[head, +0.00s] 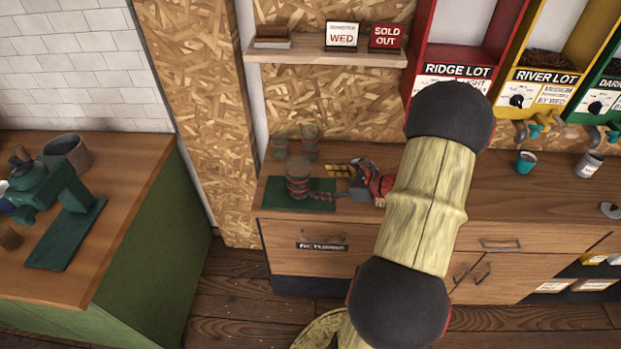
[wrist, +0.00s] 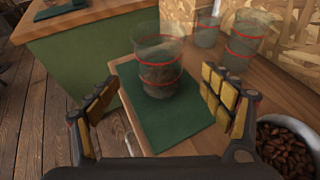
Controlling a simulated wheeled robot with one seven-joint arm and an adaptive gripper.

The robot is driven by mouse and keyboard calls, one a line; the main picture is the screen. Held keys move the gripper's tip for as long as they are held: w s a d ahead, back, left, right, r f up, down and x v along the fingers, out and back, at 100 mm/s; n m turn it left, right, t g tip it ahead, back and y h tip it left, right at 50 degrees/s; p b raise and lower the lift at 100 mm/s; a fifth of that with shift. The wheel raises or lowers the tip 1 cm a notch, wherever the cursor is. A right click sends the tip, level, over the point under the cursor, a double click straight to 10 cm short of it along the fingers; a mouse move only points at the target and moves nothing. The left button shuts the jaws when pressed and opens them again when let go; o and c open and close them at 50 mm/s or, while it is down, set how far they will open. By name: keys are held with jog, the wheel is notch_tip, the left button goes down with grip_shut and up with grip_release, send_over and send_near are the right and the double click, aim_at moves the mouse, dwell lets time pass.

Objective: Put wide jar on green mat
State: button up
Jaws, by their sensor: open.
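A wide, clear jar (head: 298,180) with red bands and dark contents stands upright on the green mat (head: 325,186). In the wrist view the jar (wrist: 158,72) stands on the far part of the mat (wrist: 190,128). My gripper (wrist: 160,98) is open and empty, its fingers apart to the left and right of the near mat. The jar is ahead of the fingertips, with no contact visible. In the head view my gripper is low to the right of the jar, partly hidden by my arm.
Two similar jars (wrist: 245,42) (wrist: 206,32) stand behind, near the wall. A metal bowl of beans (wrist: 290,143) is close to my right finger. A teal cup (head: 525,162) and a pale can (head: 590,164) stand farther right. A shelf (head: 325,53) hangs above the counter.

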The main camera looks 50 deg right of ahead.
jog(key=shift+v, duration=1.15)
